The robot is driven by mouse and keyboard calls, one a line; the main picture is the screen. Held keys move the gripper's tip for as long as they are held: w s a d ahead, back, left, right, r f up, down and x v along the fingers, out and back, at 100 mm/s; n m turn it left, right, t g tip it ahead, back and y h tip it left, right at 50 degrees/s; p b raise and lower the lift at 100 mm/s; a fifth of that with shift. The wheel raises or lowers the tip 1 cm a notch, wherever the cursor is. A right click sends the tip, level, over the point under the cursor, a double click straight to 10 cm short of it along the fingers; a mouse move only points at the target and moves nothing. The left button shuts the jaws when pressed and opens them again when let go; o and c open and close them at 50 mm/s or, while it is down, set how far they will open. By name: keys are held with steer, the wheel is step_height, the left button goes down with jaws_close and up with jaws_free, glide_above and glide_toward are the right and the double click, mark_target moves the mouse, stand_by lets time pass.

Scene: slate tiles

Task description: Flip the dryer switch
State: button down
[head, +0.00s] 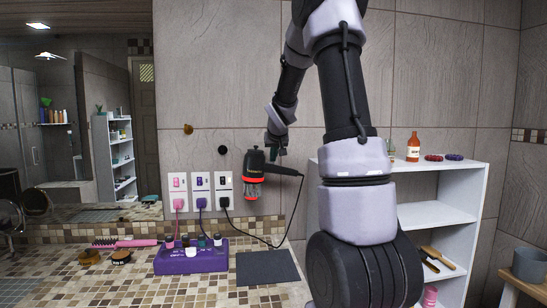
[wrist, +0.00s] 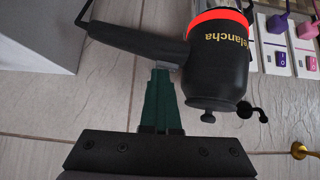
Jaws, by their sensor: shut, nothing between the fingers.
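A black hair dryer (head: 254,170) with a red ring hangs against the tiled wall, nozzle down, its handle pointing right and its cord running down to the counter. The dryer also fills the top of the wrist view (wrist: 217,65). My gripper (head: 277,152) is by the handle. In the wrist view its dark green fingers (wrist: 161,75) are together and empty, with the tips at the edge of the handle (wrist: 135,40). I cannot tell whether they touch it.
Three white wall plates (head: 201,181) with pink, purple and black plugs are left of the dryer. A purple holder (head: 190,259) with bottles and a pink brush (head: 124,243) are on the mosaic counter. A white shelf (head: 440,213) stands right. A black wall hook (head: 222,150) is near the dryer.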

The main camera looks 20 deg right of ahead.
steer(key=shift+s+a+f, duration=0.1)
steer(key=shift+a+f, duration=0.4)
steer(key=shift+f, duration=0.1)
steer(key=shift+a+r, duration=0.15)
steer(key=shift+a, duration=0.5)
steer(key=shift+w+r, duration=0.1)
steer(key=shift+w, duration=0.1)
steer(key=s+r, duration=0.7)
steer(key=r, duration=0.5)
steer(key=shift+d, duration=0.15)
